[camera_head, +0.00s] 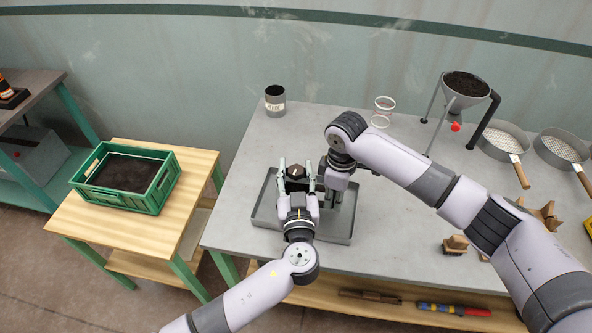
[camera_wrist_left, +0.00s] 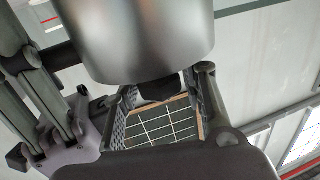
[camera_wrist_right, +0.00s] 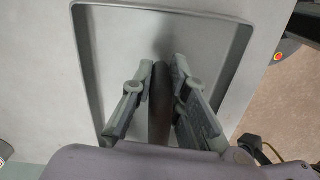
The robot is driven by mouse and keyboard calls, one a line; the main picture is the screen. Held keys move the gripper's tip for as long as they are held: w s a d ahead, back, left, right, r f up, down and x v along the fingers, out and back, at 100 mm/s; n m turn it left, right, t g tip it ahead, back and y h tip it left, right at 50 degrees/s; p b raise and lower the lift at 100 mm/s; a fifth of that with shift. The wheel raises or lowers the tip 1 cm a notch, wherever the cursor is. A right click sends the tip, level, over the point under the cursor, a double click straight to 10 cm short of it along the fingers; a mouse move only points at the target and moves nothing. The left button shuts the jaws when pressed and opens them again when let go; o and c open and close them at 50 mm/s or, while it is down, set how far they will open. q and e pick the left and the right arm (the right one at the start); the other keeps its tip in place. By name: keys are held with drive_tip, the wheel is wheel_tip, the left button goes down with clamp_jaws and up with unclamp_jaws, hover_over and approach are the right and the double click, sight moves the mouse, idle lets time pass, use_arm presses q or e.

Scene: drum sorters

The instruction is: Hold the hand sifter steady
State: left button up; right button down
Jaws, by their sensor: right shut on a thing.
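The hand sifter is a grey metal cylinder (camera_wrist_left: 135,35) that fills the top of the left wrist view. Its dark handle (camera_wrist_right: 158,100) stands between the fingers of my right gripper (camera_wrist_right: 165,70), which is shut on it. In the head view my right gripper (camera_head: 337,198) points down over the shallow grey tray (camera_head: 338,241). My left gripper (camera_head: 297,168) also shows in the left wrist view (camera_wrist_left: 160,92), where its fingers are spread apart. A small black part lies under the cylinder between these fingers; I cannot tell whether they touch it.
A dark labelled can (camera_head: 275,104) and a clear cup (camera_head: 383,108) stand at the back. A funnel of dark grains (camera_head: 465,92) and two round sieves are at the right. Wooden pieces (camera_head: 455,244) lie near the front. A green crate (camera_head: 130,200) stands on the left table.

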use_arm(q)
drive_tip(key=c, duration=0.9)
